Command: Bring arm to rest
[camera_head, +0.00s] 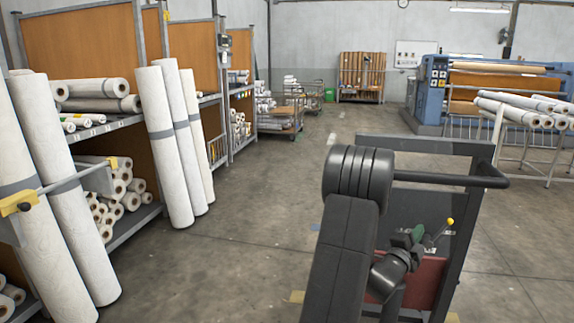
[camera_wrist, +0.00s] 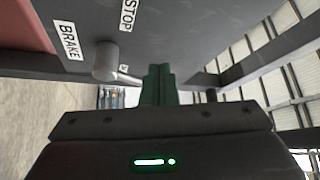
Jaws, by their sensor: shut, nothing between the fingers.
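My arm reaches forward from the bottom of the head view, bent at its large black joint. My gripper (camera_head: 416,234) is low in front of a dark upright frame (camera_head: 464,222) with a red panel. In the wrist view the green fingers of my gripper (camera_wrist: 158,84) are together, with nothing between them. A lever with a yellow knob (camera_head: 450,222) stands just right of the fingers in the head view. In the wrist view a grey lever (camera_wrist: 108,62) sits by the labels BRAKE and STOP, close to the fingertips. I cannot tell whether they touch.
A black handle bar (camera_head: 440,179) juts out right of my arm's joint. Tall white rolls (camera_head: 165,150) lean on shelving at the left. A blue press (camera_head: 432,88) and a rack of rolls (camera_head: 520,112) stand at the back right. The middle floor (camera_head: 265,190) is clear.

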